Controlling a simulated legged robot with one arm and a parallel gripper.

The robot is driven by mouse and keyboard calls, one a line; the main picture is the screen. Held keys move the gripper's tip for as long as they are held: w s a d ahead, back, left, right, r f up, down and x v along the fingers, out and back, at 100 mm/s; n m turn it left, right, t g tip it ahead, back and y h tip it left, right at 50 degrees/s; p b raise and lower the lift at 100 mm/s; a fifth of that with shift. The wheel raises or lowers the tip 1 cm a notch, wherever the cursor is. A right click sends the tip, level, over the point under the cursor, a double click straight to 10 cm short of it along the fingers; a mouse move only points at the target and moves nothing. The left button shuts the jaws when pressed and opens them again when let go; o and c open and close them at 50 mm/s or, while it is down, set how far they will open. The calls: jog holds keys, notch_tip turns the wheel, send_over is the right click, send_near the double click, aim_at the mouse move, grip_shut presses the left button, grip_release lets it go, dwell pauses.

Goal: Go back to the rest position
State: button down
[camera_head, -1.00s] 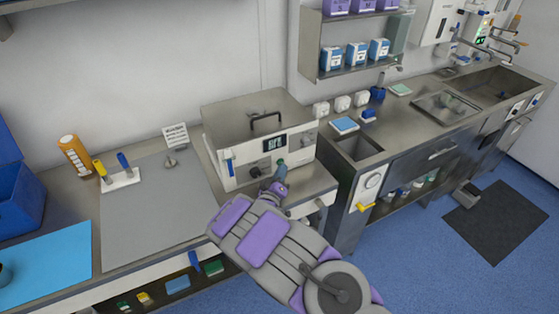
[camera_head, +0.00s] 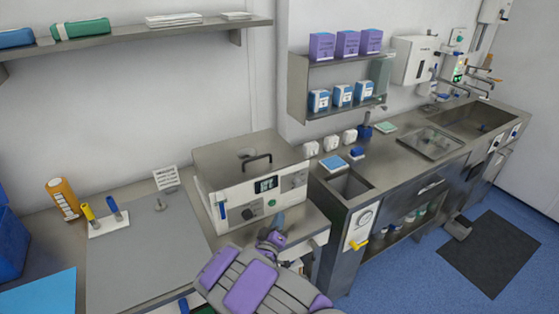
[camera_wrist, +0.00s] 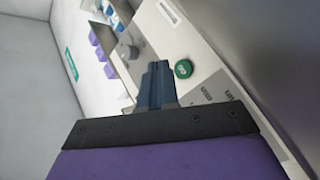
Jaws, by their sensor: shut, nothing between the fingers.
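My gripper (camera_head: 276,222) is in front of the steel box unit with a black handle (camera_head: 243,165), near the lower right of its front panel. My purple and grey arm reaches up to it from the bottom of the head view. In the wrist view, my gripper (camera_wrist: 156,80) shows dark fingers together with nothing between them. A round green button (camera_wrist: 184,69) on a pale panel lies just right of the fingertips. I cannot tell the exact gap between fingertips and panel.
A grey mat (camera_head: 140,255) lies left of the unit, with a stand holding a yellow and a blue tool (camera_head: 108,222). An orange bottle (camera_head: 62,199) and blue bin (camera_head: 10,250) stand farther left. A sink counter (camera_head: 395,150) runs to the right.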

jog(key=shift+d+r, duration=0.1)
jog(key=shift+d, duration=0.2)
jog(key=w+d+r+m+g, duration=0.2)
jog(key=d+r+m+g, duration=0.1)
jog(key=d+r+g, duration=0.15)
jog(key=s+d+r+m+g+y, duration=0.2)
jog(key=s+d+r+g+y, duration=0.15)
jog(key=s+d, duration=0.25)
jog(key=s+d+r+m+g, duration=0.1)
jog(key=s+d+r+g, duration=0.2)
jog(key=s, duration=1.2)
jog(key=s+d+r+g, duration=0.3)
jog(key=s+g, duration=0.2)
jog(key=s, duration=0.9)
jog(key=s+d+r+m+g, duration=0.1)
jog(key=s+d+r+g, duration=0.2)
jog(key=s, duration=1.2)
jog(key=shift+s+d+r+m+g, duration=0.35)
jog(key=shift+r+g, duration=0.1)
jog(key=shift+g, duration=0.15)
jog(key=shift+a+y, duration=0.15)
jog(key=shift+y, duration=0.1)
